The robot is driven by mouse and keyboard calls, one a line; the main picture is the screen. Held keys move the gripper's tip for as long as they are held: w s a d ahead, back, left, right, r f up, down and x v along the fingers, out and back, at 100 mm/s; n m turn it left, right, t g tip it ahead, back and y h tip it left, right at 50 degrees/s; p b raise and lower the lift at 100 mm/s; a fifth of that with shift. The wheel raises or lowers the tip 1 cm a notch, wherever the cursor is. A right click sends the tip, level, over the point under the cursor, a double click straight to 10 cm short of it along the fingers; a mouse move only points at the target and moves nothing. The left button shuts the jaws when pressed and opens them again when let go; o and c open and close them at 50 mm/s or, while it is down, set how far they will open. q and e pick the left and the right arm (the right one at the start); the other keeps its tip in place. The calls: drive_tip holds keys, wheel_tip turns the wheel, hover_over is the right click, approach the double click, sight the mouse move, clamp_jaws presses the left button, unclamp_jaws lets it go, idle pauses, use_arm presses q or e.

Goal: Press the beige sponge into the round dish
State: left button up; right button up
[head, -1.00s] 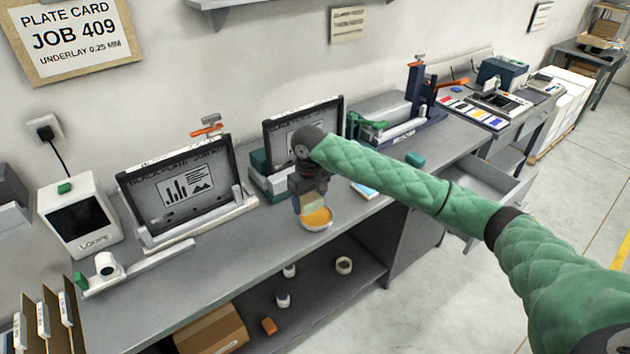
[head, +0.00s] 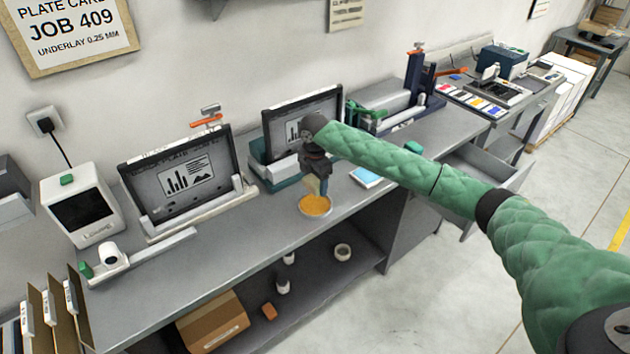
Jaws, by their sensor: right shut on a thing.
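The round dish (head: 315,206) stands near the front edge of the grey bench. An orange-yellow surface shows inside its pale rim. My right gripper (head: 318,186) points down over the dish's back part and is shut on the beige sponge (head: 312,184). The sponge is small in the head view and looks tilted, with its lower end at or just above the dish's back part. I cannot tell whether it touches. The gripper fingers partly hide it. My left gripper is not in view.
Two framed dark screens (head: 182,178) stand along the back of the bench. A light blue pad (head: 366,176) and a small green block (head: 413,147) lie right of the dish. An open drawer (head: 488,168) juts out at right. Bare bench lies left of the dish.

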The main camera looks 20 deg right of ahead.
drive_tip(key=n, duration=0.3)
drive_tip(key=shift+w+d+f+n, duration=0.1)
drive_tip(key=shift+w+f+n, duration=0.05)
drive_tip(key=shift+n, duration=0.15)
drive_tip(key=n, duration=0.4)
drive_tip(key=shift+w+n, duration=0.1)
drive_tip(key=shift+n, duration=0.2)
drive_tip(key=shift+f+n, duration=0.2)
drive_tip(key=shift+n, duration=0.1)
drive_tip(key=shift+f+b, duration=0.85)
drive_tip(key=shift+f, duration=0.1)
drive_tip(key=shift+f+b, duration=1.1)
drive_tip(key=shift+f, duration=0.3)
drive_tip(key=shift+f+b, duration=0.35)
drive_tip(key=shift+f, duration=0.1)
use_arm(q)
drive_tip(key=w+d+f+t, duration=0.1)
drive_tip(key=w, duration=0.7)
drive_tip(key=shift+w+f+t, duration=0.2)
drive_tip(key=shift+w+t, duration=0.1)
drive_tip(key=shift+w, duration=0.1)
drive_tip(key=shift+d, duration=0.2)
